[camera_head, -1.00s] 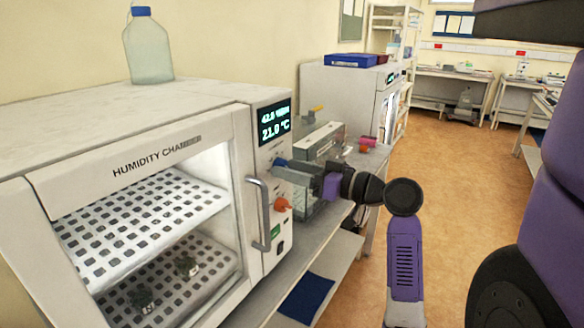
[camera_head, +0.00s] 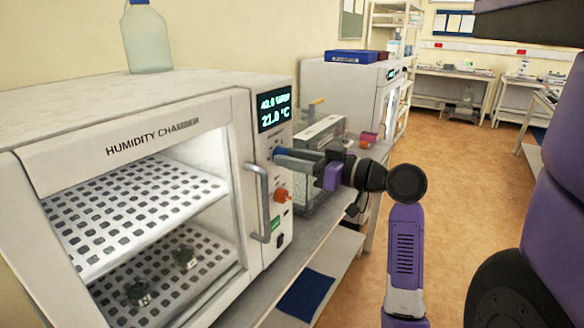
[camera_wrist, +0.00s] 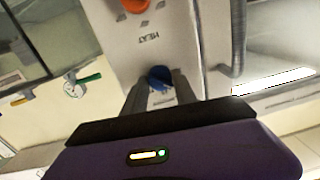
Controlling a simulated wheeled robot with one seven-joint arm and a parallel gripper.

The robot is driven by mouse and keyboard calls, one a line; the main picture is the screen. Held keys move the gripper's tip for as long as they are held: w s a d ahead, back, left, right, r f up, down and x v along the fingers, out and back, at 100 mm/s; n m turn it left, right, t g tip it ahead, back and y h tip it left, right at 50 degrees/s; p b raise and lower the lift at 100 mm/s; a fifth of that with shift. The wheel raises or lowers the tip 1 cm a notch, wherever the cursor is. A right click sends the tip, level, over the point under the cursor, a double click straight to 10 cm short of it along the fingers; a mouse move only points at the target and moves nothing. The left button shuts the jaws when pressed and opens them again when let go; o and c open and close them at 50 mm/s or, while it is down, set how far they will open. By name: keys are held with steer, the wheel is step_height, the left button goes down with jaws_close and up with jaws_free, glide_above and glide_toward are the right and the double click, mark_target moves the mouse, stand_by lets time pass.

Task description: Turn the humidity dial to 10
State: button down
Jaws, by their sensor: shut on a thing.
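The humidity chamber (camera_head: 150,92) is a white cabinet with a glazed door on the left of the head view. Its dark display (camera_head: 274,109) shows a %RH line that looks like about 43 and is blurred, with 21.0 °C below. Just under the display, my gripper (camera_head: 282,156) is shut on a blue dial, mostly hidden by the fingers there. In the wrist view, the blue dial (camera_wrist: 159,75) sits between the fingertips of my gripper (camera_wrist: 160,84). An orange dial (camera_head: 281,195) is lower on the same panel, clear of the fingers; it also shows in the wrist view (camera_wrist: 133,5).
A vertical door handle (camera_head: 259,203) stands out left of the panel. A clear-walled box (camera_head: 318,160) stands close behind my gripper. A blue-capped bottle (camera_head: 147,40) stands on the chamber. Open floor (camera_head: 455,180) lies to the right.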

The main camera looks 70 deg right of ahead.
steer(key=n+b, duration=0.6)
steer(key=b, duration=0.3)
steer(key=shift+n+g, duration=0.3)
steer(key=shift+n, duration=0.1)
steer(key=c, duration=1)
jaws_free()
steer(key=shift+s, duration=0.1)
steer(key=s+a, duration=0.1)
steer(key=s, duration=0.6)
steer(key=shift+s+a+r+b, duration=0.2)
steer(key=shift+s+r+b, duration=0.1)
steer(key=shift+b, duration=0.15)
